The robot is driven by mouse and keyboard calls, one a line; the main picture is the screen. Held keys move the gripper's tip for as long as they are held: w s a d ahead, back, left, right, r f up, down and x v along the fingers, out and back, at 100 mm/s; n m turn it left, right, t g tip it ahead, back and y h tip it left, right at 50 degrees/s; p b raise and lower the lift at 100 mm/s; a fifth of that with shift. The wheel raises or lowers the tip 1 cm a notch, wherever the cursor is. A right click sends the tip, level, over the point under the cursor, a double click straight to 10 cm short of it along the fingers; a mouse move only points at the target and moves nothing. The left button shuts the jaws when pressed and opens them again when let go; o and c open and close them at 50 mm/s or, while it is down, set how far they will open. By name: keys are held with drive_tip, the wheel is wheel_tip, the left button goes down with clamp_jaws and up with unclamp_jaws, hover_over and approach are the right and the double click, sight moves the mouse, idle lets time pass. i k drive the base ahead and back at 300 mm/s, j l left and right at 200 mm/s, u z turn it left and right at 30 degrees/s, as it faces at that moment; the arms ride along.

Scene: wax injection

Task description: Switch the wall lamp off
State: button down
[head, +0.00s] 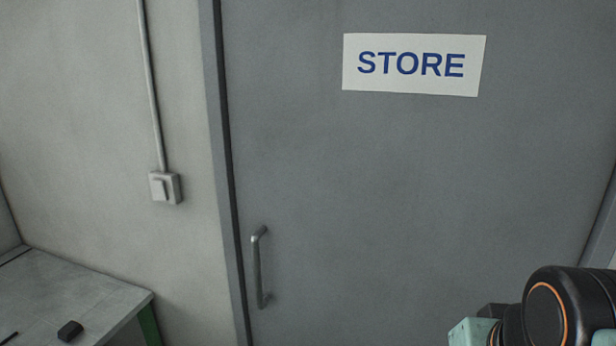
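A small light grey wall switch (165,188) with a rocker sits on the wall left of the door frame. A thin conduit (150,85) runs from it up the wall and out of the top of the view. The lamp itself is not in view. Part of my arm shows at the lower right, in front of the door and well apart from the switch. My gripper is not clearly visible, so its fingers cannot be made out.
A grey door (400,200) with a STORE sign (414,65) and a vertical handle (259,268) fills the middle and right. A table (70,290) with a green leg stands at lower left, with a small dark block (70,331) on it. The wall around the switch is clear.

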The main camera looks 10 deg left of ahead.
sight(159, 186)
drive_tip(key=u, duration=1.55)
drive_tip(key=i+j, duration=0.25)
drive_tip(key=j, duration=0.15)
drive_tip(key=i+j, duration=0.25)
drive_tip(key=j, duration=0.15)
drive_tip(key=i+j, duration=0.2)
drive_tip(key=j, duration=0.15)
drive_tip(key=k+l+u, duration=0.15)
drive_tip(key=i+j+z, duration=0.2)
drive_tip(key=i+j, duration=0.05)
drive_tip(key=i, duration=0.05)
